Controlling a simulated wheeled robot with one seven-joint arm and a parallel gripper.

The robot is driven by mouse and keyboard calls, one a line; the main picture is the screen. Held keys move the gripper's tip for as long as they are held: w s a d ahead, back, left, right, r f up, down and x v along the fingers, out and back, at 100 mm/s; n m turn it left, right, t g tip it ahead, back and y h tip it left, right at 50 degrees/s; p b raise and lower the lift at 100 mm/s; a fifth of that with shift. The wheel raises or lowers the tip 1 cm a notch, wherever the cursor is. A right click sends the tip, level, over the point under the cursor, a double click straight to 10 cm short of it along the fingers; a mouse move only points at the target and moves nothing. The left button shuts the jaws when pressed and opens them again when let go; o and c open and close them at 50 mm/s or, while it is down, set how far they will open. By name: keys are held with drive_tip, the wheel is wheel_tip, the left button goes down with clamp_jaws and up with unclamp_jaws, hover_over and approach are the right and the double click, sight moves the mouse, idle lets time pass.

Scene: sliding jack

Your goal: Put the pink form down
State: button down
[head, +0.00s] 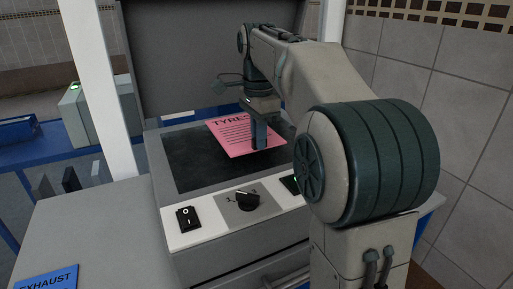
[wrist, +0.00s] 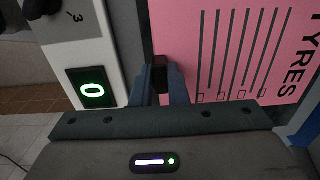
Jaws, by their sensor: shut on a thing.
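The pink form (head: 231,140), headed TYRES, is over the dark flat top (head: 190,173) of the grey machine in the head view. My gripper (head: 260,145) points down at the form's right side and is shut on its edge. In the wrist view, the pink form (wrist: 230,45) fills the upper right, and the fingers of my gripper (wrist: 160,75) meet at its left edge. I cannot tell whether the form touches the dark top or hangs just above it.
The machine's white front strip carries a rocker switch (head: 188,217), a black knob (head: 243,200) and a green-lit indicator (wrist: 92,90). A grey upright panel (head: 190,60) stands behind. A blue EXHAUST sheet (head: 48,279) lies on the grey bench at left. A tiled wall bounds the right.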

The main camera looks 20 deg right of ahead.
drive_tip(key=shift+w+f, duration=0.15)
drive_tip(key=shift+f, duration=2)
drive_tip(key=shift+f, duration=0.15)
drive_tip(key=c, duration=1.4)
unclamp_jaws()
drive_tip(key=shift+c, duration=0.2)
wheel_tip(320, 180, up, 12)
drive_tip(key=shift+r+p, duration=0.2)
drive_tip(key=shift+p, duration=0.4)
